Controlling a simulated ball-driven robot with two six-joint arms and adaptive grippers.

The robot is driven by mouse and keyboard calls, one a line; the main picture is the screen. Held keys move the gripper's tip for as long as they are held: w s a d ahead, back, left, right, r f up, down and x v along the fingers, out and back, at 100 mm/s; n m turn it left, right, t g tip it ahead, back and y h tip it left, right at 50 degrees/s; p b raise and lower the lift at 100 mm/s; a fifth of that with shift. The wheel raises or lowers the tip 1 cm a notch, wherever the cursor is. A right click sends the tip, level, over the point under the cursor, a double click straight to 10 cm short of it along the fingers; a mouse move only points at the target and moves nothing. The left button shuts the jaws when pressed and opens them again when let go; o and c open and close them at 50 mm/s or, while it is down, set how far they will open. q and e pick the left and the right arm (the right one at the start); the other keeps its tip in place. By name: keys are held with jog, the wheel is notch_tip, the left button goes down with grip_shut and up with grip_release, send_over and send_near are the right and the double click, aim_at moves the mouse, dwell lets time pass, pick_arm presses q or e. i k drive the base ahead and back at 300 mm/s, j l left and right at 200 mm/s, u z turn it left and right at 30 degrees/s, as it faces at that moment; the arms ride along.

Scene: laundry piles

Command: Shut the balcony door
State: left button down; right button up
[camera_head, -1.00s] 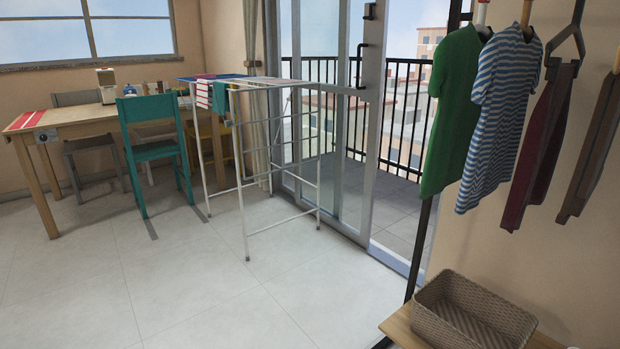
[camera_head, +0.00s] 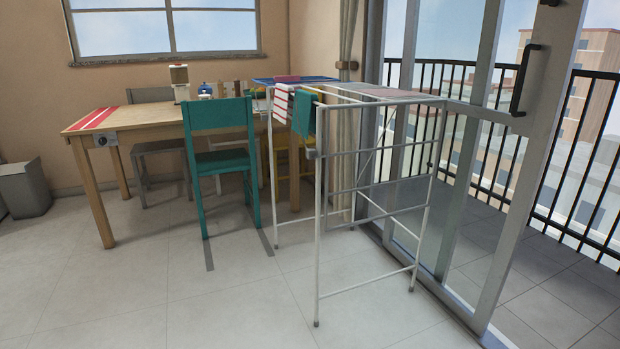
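The balcony door (camera_head: 508,170) is a sliding glass door with a grey frame at the right of the head view. A black handle (camera_head: 524,80) is on its right-hand upright. To the right of that upright there is an open gap, with the balcony floor (camera_head: 565,290) and black railing (camera_head: 590,160) seen through it. Neither of my grippers is in view.
A white drying rack (camera_head: 318,230) with cloths stands close in front of the door's left part. A teal chair (camera_head: 222,160) and wooden table (camera_head: 150,133) are further left. A grey bin (camera_head: 26,188) is at the far left. The front floor is clear.

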aim_at(548, 61)
jog(key=i+z, duration=0.4)
jog(key=i, duration=0.15)
jog(key=i+j+z, duration=0.1)
jog(key=i+z, duration=0.35)
jog(key=i, duration=0.15)
